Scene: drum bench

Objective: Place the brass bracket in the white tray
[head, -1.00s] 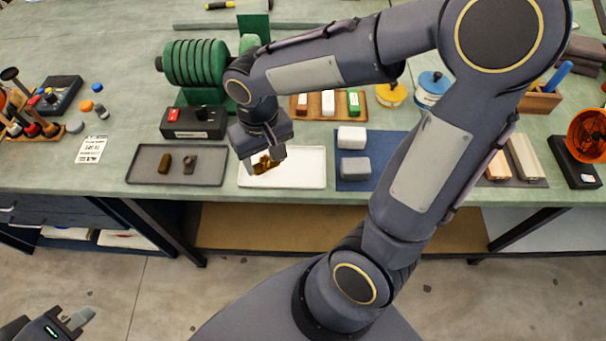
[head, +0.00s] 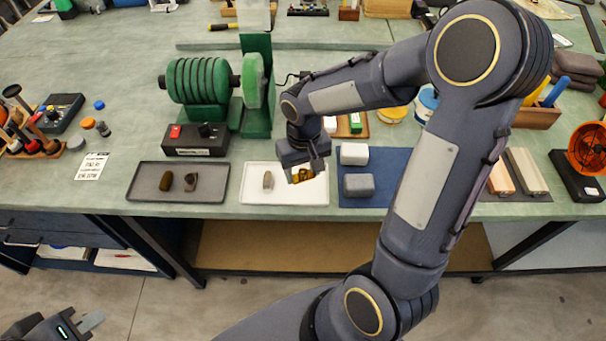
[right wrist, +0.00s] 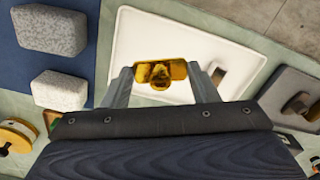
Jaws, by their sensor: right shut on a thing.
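The brass bracket (head: 301,176) is between the fingers of my right gripper (head: 304,174), which is shut on it. They are over the right part of the white tray (head: 246,197); any gap below the bracket is hard to judge. In the right wrist view the bracket (right wrist: 160,73) spans the two fingertips, with the white tray (right wrist: 130,30) behind it. A small grey-tan piece (head: 267,180) lies in the tray, left of the bracket. My left gripper (head: 88,321) is at the bottom left, away from the bench; its finger opening is unclear.
A dark tray (head: 210,195) with two small pieces is left of the white tray. A blue mat (head: 375,200) with a white block (head: 354,154) and a grey block (head: 358,185) is close on the right. A green drum machine (head: 200,82) and black switch box (head: 195,140) stand behind.

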